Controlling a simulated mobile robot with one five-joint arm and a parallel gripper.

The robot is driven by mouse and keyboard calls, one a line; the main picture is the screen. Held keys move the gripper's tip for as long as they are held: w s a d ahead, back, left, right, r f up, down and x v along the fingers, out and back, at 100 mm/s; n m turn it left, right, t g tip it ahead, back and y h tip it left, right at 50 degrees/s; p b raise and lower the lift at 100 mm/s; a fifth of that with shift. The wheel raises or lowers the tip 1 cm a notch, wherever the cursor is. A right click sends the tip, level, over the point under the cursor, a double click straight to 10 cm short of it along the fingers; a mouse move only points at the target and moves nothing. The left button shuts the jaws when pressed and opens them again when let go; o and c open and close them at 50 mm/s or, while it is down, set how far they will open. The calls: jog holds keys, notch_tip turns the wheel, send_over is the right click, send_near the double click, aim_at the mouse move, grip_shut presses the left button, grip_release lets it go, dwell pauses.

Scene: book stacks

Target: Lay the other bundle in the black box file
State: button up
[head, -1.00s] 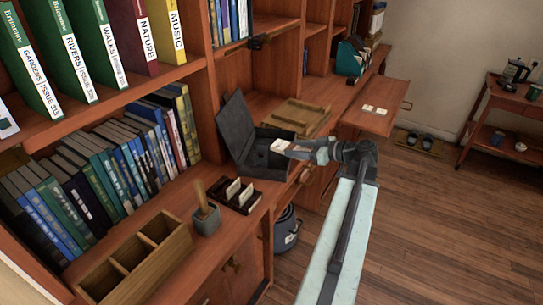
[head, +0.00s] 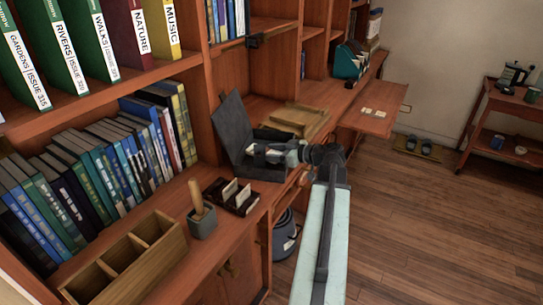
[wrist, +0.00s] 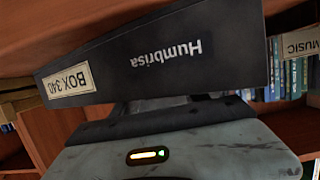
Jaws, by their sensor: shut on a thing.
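The black box file (head: 234,130) stands open on the counter, its lid raised at the back left and its tray (head: 262,172) lying flat. My gripper (head: 269,152) is over the tray, coming in from the right. It is shut on a small pale bundle (head: 259,148); dark fingers cover part of it. Whether the bundle touches the tray floor I cannot tell. In the wrist view a dark panel of the box file (wrist: 205,60), labelled Humbrisa and BOX 340, is close beyond my gripper, whose fingertips and bundle are hidden there.
A wooden tray (head: 297,118) lies just behind the box file. A dark card holder (head: 240,203), a pen pot (head: 202,223) and a wooden divided box (head: 128,255) stand in front. Pale cards lie on a pull-out shelf (head: 362,124).

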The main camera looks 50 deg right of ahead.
jog(key=shift+f+b, duration=0.3)
jog(key=shift+b, duration=0.05)
jog(key=shift+s+a+f+b, duration=0.1)
jog(key=shift+s+f+b, duration=0.05)
jog(key=shift+f+b, duration=0.15)
jog(key=o, duration=1.4)
jog(key=shift+a, duration=0.1)
jog(key=shift+r, duration=0.25)
jog(key=shift+r+p, duration=0.5)
jog(key=shift+p, duration=0.3)
jog(key=p+v, duration=0.1)
jog(key=v, duration=0.5)
jog(key=p+v, duration=0.2)
jog(key=v, duration=0.4)
